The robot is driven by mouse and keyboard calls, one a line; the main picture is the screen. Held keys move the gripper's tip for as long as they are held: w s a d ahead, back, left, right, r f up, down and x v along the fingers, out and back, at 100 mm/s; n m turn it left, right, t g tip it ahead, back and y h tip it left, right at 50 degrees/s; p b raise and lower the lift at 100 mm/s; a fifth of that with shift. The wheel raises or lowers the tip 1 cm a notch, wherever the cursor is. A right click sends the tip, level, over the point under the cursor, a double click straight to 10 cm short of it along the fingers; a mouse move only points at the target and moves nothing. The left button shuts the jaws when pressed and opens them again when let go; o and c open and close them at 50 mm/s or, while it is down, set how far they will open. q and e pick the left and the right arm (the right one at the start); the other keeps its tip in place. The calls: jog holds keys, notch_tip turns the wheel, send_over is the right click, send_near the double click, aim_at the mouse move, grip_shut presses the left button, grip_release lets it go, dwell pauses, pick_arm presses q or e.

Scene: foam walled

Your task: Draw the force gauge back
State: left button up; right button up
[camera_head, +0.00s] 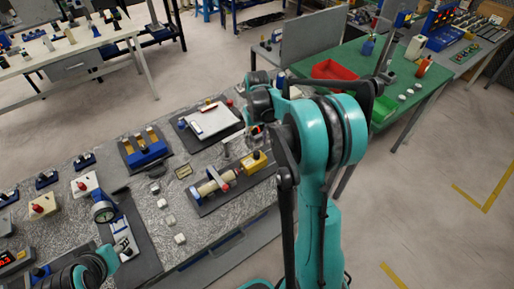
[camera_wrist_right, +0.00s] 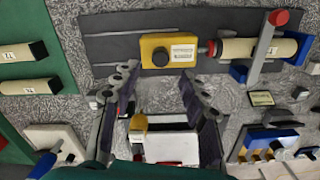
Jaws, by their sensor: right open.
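The yellow box with a black round knob and a white label, which looks like the force gauge (camera_wrist_right: 168,51), sits on a dark mat; it also shows in the head view (camera_head: 254,162). A thin rod from it faces a cream cylinder (camera_wrist_right: 246,48) lying beside a red-topped upright. My right gripper (camera_wrist_right: 159,82) is open and empty, with its fingertips just short of the yellow box in the wrist view. In the head view my right arm hides most of that gripper (camera_head: 258,134). My left arm enters at the lower left; its fingers are not clear.
A clipboard tray (camera_head: 236,111) and a blue block with yellowish strips (camera_head: 147,153) lie behind the gauge mat. A round dial device (camera_head: 103,209) stands left. A green table (camera_head: 345,60) with a red bin (camera_head: 335,70) is at the back right. Small pale blocks lie on the bench.

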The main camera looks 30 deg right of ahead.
aim_at(257, 153)
notch_tip(257, 153, down, 6)
jog(key=shift+r+b, duration=0.1)
jog(key=shift+b, duration=0.6)
jog(key=shift+f, duration=0.6)
